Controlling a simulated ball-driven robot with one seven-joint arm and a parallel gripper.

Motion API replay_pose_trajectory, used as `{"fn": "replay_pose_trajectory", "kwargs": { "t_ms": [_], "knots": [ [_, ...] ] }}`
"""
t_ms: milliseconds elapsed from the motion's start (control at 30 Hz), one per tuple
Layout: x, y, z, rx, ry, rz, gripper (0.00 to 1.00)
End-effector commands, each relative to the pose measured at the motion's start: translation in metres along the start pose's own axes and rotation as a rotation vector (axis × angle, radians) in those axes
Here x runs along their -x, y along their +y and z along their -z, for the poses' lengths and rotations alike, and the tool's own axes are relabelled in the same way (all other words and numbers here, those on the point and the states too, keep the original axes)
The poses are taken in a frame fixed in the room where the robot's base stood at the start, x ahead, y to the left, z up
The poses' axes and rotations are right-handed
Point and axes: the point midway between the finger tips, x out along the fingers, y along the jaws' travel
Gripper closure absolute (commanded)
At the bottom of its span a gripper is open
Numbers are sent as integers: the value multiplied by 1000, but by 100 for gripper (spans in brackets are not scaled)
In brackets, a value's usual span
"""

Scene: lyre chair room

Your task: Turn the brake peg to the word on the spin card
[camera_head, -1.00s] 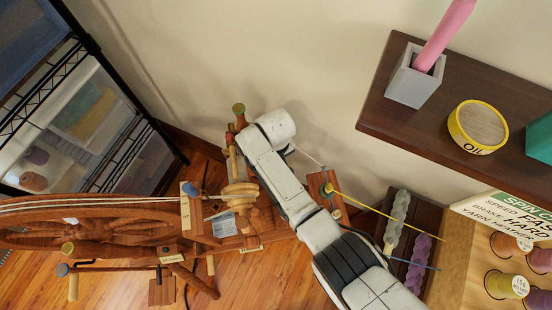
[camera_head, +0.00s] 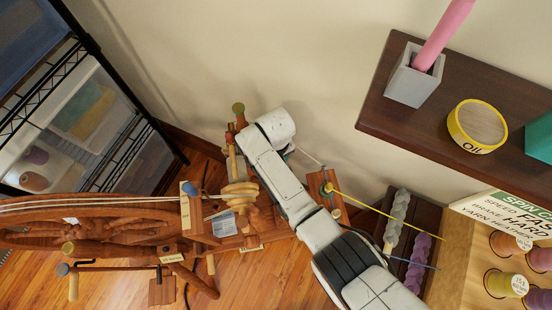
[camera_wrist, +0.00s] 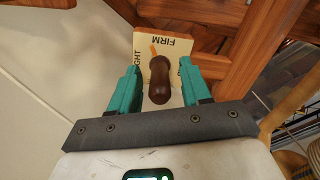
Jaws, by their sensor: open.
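The brake peg (camera_wrist: 159,82) is a dark brown rounded knob in the wrist view. It stands in front of a pale plate (camera_wrist: 178,58) marked "FIRM" and a partly hidden word ending "GHT". An orange pointer (camera_wrist: 154,50) shows at its top end, between the two words. My gripper (camera_wrist: 158,72) is open, its teal fingers on either side of the peg, with a gap visible at each side. In the head view my arm hides the peg and most of the gripper. The spin card (camera_head: 510,212) is at the right edge, cropped; its brake line appears to read "HARD".
A spinning wheel (camera_head: 110,222) with wooden parts stands at left. A dark shelf (camera_head: 390,115) with an oil tin (camera_head: 477,127) and pen cup (camera_head: 415,78) juts out at upper right. Yarn skeins (camera_head: 397,218) lie right of my arm. The wall (camera_head: 250,50) is bare.

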Motion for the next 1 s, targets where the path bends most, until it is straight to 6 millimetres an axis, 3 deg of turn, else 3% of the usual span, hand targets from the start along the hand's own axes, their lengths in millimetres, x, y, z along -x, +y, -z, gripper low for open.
{"fn": "replay_pose_trajectory", "kwargs": {
  "t_ms": [267,700,1000],
  "knots": [
    [12,0,1,0,2,0,53],
    [89,0,0,-1,3,0,53],
    [108,0,0,0,0,0,53]
  ]
}}
